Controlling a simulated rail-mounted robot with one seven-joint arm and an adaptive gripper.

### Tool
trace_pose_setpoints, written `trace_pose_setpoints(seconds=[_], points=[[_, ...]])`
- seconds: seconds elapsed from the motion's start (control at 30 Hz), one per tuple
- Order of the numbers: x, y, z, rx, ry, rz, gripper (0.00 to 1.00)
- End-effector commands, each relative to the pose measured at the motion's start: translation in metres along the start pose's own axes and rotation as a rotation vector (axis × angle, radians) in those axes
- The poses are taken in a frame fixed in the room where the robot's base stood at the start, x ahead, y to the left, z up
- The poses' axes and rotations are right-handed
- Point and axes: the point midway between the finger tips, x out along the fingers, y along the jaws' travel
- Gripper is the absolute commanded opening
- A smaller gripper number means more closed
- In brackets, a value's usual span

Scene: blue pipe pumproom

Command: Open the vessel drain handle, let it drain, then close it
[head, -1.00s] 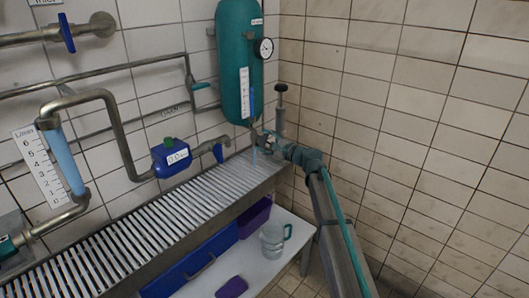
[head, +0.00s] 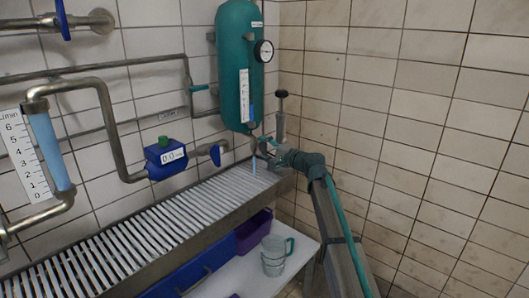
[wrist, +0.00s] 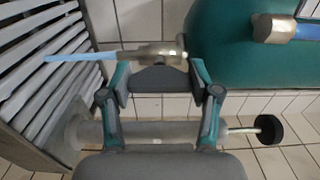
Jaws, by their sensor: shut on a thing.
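The teal vessel (head: 236,65) hangs on the tiled wall in the corner, with a sight tube (head: 244,95) on its front. It also fills the upper right of the wrist view (wrist: 225,50). My gripper (head: 267,147) is at the drain under it. In the wrist view, my gripper (wrist: 160,85) has its two fingers around the dark drain handle (wrist: 156,78), shut on it. The metal drain valve (wrist: 150,53) lies just beyond. A blue water stream (wrist: 70,55) runs from its outlet, also visible in the head view (head: 254,166).
A slatted metal grate (head: 150,232) runs along the wall under the vessel. A white shelf below holds a clear jug (head: 274,262) and a purple bin (head: 253,232). Blue-handled pipework is at the left. The right tiled wall is close to my arm.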

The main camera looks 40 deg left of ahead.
Motion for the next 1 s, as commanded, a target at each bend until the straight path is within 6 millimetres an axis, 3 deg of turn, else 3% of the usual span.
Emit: trace_pose_setpoints(seconds=[0.37, 0.4, 0.53, 0.87, 1.0], points=[[0.0, 0.0, 0.0, -0.009, -0.001, 0.001, 0.27], [0.0, 0.0, 0.0, -0.009, -0.001, 0.001, 0.68], [0.0, 0.0, 0.0, -0.008, -0.001, 0.001, 0.88], [-0.001, 0.0, 0.0, -0.006, 0.0, 0.001, 0.88], [-0.011, 0.0, 0.0, -0.006, 0.001, 0.001, 0.88]])
